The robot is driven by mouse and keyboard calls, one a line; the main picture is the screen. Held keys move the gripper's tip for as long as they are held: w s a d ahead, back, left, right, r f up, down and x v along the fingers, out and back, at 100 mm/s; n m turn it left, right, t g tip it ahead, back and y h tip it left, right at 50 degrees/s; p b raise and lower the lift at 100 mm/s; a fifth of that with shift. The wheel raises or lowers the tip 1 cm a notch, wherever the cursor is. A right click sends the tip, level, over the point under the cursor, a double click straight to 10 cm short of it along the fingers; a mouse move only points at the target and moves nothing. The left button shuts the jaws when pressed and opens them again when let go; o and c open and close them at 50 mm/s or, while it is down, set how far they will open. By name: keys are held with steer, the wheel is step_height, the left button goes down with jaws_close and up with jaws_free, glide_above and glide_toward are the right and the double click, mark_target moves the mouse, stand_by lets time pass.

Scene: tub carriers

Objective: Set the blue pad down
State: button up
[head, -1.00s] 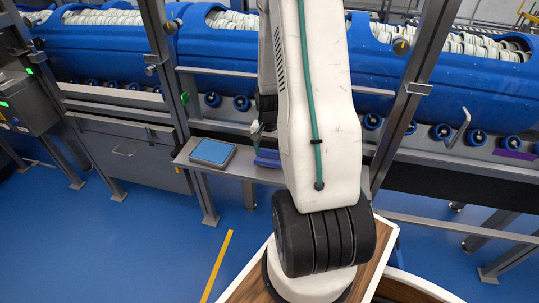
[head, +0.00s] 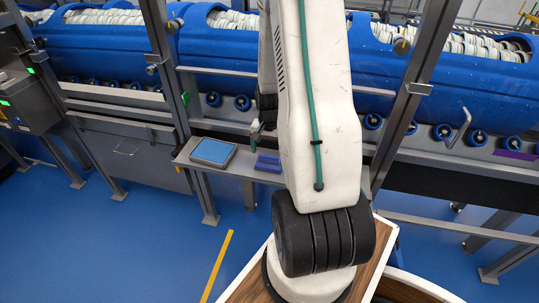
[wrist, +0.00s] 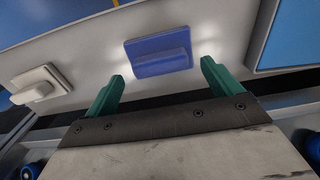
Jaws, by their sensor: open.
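The blue pad (head: 268,164), a dark blue block with a raised grip bar, lies flat on the grey shelf (head: 245,172). It also shows in the wrist view (wrist: 158,50), beyond the fingertips and apart from them. My gripper (wrist: 162,73) has green fingers, spread wide with nothing between them. In the head view my gripper (head: 257,138) is partly hidden behind my arm, just behind and above the pad.
A tray with a light blue top (head: 213,151) sits left of the pad on the shelf. A white pad with a grip (wrist: 42,84) shows in the wrist view. Blue tubs (head: 215,45) filled with pale discs and a metal post (head: 165,75) stand close by.

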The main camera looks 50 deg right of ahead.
mark_target(269, 156)
step_height(269, 156, up, 9)
steer(key=w+a+r+n, duration=0.2)
steer(key=a+r+n, duration=0.2)
steer(key=a+r, duration=0.6)
steer(key=s+a+r+n, duration=0.4)
steer(key=s+a+r, duration=0.2)
steer(key=a, duration=0.4)
steer(key=s+a+r+n+t, duration=0.1)
steer(key=s+a+r+n, duration=0.4)
steer(key=s+a, duration=0.4)
steer(key=shift+s+a+r+n, duration=0.2)
steer(key=shift+a+r+n, duration=0.1)
steer(key=shift+a+r, duration=0.35)
